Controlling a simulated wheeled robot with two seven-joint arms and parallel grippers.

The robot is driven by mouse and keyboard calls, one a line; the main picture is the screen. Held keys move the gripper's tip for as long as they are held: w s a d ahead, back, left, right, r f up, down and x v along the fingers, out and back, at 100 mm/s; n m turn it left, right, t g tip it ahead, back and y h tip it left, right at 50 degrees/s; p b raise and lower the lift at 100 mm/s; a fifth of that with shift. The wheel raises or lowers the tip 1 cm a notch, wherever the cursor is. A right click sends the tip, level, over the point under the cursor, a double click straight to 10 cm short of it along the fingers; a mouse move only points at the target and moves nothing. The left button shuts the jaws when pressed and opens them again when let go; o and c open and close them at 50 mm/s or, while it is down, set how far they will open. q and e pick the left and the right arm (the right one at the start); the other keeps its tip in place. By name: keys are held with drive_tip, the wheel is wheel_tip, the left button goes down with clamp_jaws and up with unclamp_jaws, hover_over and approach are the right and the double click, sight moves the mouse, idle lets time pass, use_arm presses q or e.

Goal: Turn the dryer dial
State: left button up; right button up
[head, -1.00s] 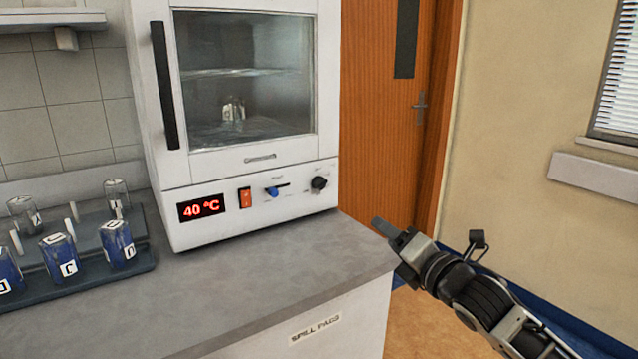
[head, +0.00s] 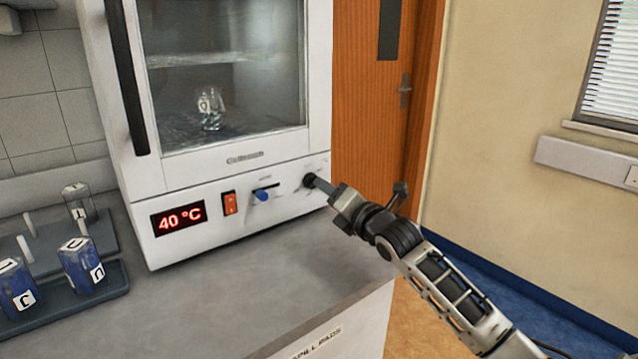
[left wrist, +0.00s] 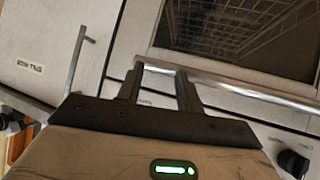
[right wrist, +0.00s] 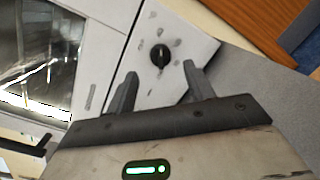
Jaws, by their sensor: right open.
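The dryer (head: 240,180) is a white cabinet with a glass door and a red "40 °C" display (head: 179,217). Its black round dial (head: 309,180) is at the right end of the front panel, partly covered by my right gripper (head: 321,185). In the right wrist view the dial (right wrist: 160,56) appears between and just ahead of the open fingertips of my right gripper (right wrist: 160,73). I cannot tell whether they touch it. My left gripper (left wrist: 160,68) shows only in the left wrist view, its fingers apart, near a metal bar handle (left wrist: 235,88).
A red switch (head: 230,203) and a blue slider knob (head: 263,195) sit left of the dial. A rack (head: 95,285) with labelled blue-filled jars stands at left. The grey counter (head: 250,290) before the dryer is clear. A wooden door (head: 370,120) is behind.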

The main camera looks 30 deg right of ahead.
drive_tip(key=w, duration=0.5)
drive_tip(key=shift+w, duration=0.35)
drive_tip(key=shift+d, duration=0.1)
drive_tip(key=c, duration=1)
